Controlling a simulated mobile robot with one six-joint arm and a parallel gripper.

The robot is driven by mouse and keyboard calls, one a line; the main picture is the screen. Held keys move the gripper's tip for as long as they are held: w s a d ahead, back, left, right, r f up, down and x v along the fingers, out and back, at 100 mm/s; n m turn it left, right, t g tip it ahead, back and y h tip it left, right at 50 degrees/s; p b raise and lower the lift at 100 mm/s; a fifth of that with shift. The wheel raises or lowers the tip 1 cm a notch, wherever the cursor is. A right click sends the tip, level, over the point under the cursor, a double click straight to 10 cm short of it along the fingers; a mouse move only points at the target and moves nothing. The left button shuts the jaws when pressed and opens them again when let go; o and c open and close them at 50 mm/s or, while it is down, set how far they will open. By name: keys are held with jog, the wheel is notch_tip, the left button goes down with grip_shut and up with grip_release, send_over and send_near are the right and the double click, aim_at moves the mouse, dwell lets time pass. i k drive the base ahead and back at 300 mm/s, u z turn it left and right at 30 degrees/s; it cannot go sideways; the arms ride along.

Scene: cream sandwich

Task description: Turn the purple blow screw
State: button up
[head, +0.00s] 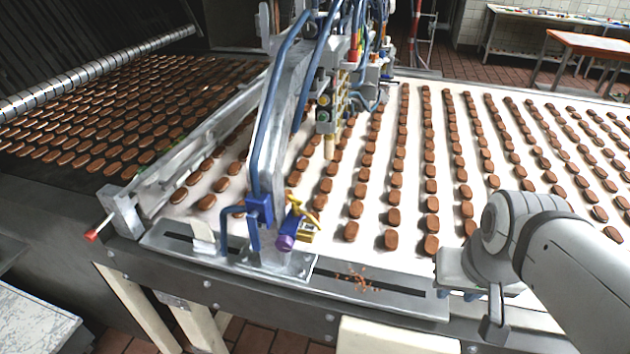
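The purple blow screw (285,243) is a small purple knob low on the machine's front bracket. It sits on a brass-yellow fitting (305,231), just right of a blue block (260,210) on the bracket. My gripper (472,294) is at the lower right, over the front rail and well to the right of the screw, not touching it. My wrist and arm hide much of it, and its fingers are too small and covered to show whether they are open.
Rows of brown biscuits (391,240) lie on the white conveyor (330,228). Blue hoses (270,110) and a metal bracket rise behind the screw. A metal front rail (400,300) carries orange crumbs (358,280) between the screw and my gripper. A red-tipped lever (92,235) sticks out left.

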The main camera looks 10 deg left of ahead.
aim_at(285, 243)
jog(key=u, duration=0.55)
jog(key=k, duration=0.9)
jog(key=u, duration=0.4)
jog(key=i, duration=0.5)
jog(key=u, duration=0.1)
